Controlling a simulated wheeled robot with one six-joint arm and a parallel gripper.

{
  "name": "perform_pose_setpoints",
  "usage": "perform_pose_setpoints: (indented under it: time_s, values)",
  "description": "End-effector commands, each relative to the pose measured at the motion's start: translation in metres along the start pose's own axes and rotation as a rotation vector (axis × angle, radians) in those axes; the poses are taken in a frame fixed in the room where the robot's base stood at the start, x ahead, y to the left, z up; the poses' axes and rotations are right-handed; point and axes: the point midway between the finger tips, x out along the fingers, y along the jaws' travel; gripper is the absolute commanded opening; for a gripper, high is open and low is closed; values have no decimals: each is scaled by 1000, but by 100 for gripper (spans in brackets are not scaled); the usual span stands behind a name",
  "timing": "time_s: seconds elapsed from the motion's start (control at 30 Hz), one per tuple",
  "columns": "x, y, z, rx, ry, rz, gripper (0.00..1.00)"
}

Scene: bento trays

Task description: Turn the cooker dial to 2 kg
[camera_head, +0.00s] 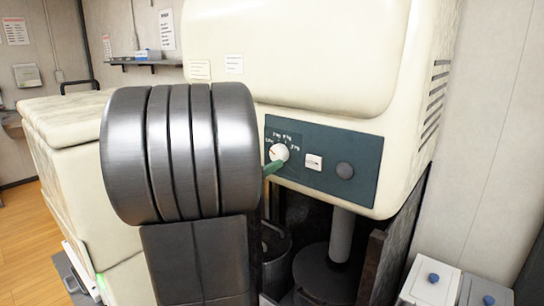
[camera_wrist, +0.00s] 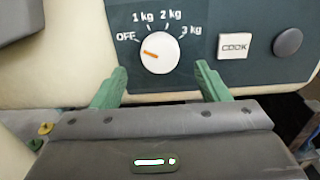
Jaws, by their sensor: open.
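The white round cooker dial (camera_wrist: 163,56) sits on the dark teal panel, with marks OFF, 1 kg, 2 kg and 3 kg around its upper side. Its orange pointer line lies on the left half, aimed toward OFF. In the head view the dial (camera_head: 279,153) is at the panel's left end. My gripper (camera_wrist: 160,67) is open, its two green fingers spread to the left and right of the dial's lower edge in the picture. Nothing is between them that they grip. In the head view one green fingertip shows just below the dial, and my arm hides the other.
A white COOK button (camera_wrist: 234,46) and a dark round knob (camera_wrist: 288,42) are right of the dial. The cream cooker housing (camera_head: 310,50) surrounds the panel (camera_head: 330,190). White bins with blue knobs (camera_head: 433,280) stand at lower right.

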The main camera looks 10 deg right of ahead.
Motion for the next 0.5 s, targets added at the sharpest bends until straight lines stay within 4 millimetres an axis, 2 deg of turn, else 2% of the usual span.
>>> perform_pose_setpoints:
  time_s: [0.03, 0.2, 0.5]
  values:
    - [10, -1, 1, -1, 0, -4, 68]
    - [32, 0, 0, 0, 0, -3, 68]
    - [44, 0, 0, 1, 0, 0, 68]
